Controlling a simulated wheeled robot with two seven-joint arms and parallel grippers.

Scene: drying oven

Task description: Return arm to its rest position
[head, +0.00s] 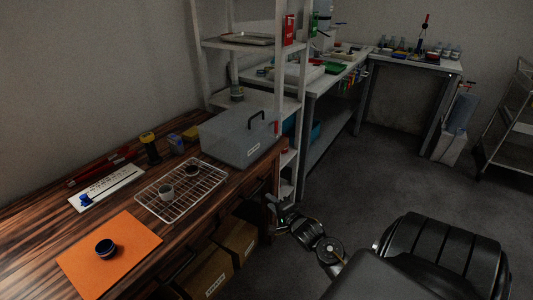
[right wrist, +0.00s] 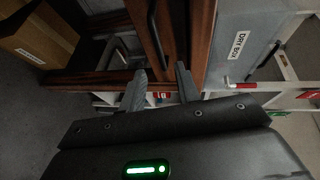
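My right arm (head: 328,248) reaches from the lower right of the head view toward the front right corner of the wooden bench. Its gripper (head: 278,207) is low beside the bench's end, in front of the white shelf rack. In the right wrist view the gripper's two fingers (right wrist: 161,72) stand apart with nothing between them. Brown bench woodwork shows just beyond the fingertips; I cannot tell whether they touch it. My left gripper is not in view.
The wooden bench (head: 25,242) carries a grey dry box (head: 238,140), a wire rack (head: 160,212) with two small vessels, and an orange mat (head: 135,262) with a dark bowl (head: 106,248). Cardboard boxes (head: 208,278) sit below. The white shelf rack (head: 293,110) is close behind.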

